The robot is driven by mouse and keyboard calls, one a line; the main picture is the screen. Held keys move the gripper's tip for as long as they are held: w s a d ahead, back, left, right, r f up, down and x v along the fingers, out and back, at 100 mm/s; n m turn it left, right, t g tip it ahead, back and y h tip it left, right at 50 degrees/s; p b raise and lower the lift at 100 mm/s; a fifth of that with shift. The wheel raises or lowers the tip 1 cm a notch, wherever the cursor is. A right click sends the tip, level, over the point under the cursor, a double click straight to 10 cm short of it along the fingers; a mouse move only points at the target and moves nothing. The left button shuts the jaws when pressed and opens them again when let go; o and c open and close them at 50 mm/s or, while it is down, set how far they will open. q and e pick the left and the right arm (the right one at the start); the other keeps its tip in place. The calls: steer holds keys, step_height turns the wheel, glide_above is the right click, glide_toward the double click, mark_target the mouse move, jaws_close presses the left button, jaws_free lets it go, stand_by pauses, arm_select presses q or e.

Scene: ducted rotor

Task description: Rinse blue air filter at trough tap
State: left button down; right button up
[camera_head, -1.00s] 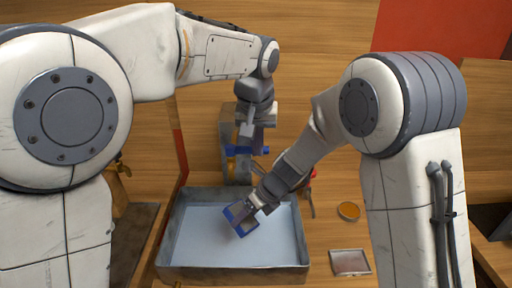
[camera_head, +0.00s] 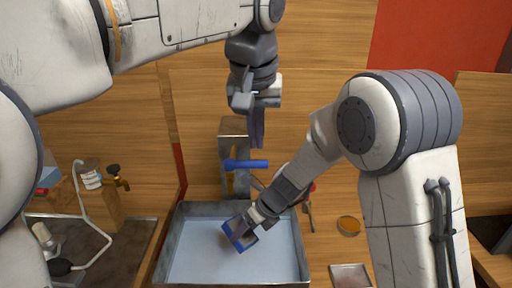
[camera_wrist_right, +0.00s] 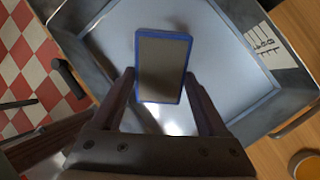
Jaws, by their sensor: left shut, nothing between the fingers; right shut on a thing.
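The blue-framed air filter (camera_head: 240,234) with a grey-brown panel is held tilted over the grey metal trough (camera_head: 302,268). My right gripper (camera_head: 250,222) is shut on the filter. In the right wrist view the filter (camera_wrist_right: 163,68) sits between the two fingers (camera_wrist_right: 160,92), above the trough's pale basin (camera_wrist_right: 110,40). The tap has a blue bar handle (camera_head: 246,164) on a metal post (camera_head: 232,130) behind the trough. My left gripper (camera_head: 257,140) is shut and empty, pointing down just above the handle. The spout is partly hidden, and I cannot tell whether water runs.
An orange round dish (camera_head: 348,225), a small framed tray (camera_head: 350,275) and a red-handled tool (camera_head: 308,205) lie right of the trough.

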steer(key=shift+s, duration=0.1)
stand_by(0.3)
steer(key=shift+s+d+b, duration=0.3)
steer(key=shift+s, duration=0.3)
steer(key=shift+s+d+b, duration=0.25)
steer(key=shift+s+d, duration=0.05)
steer(key=shift+s, duration=0.25)
steer(key=shift+s+d+b, duration=0.2)
steer(key=shift+s+d, duration=0.2)
steer(key=shift+s, duration=0.4)
steer(key=shift+s+d+b, duration=0.2)
steer(key=shift+s+d, duration=0.25)
steer(key=shift+s, duration=0.3)
steer(key=shift+s+d+b, duration=0.2)
steer(key=shift+s+d, duration=0.2)
steer(key=shift+s, duration=0.4)
steer(key=s+d+r+p, duration=0.2)
steer(key=s+r+p, duration=0.1)
steer(key=s+r, duration=0.1)
steer(key=shift+s+d, duration=0.15)
steer(key=shift+s, duration=0.05)
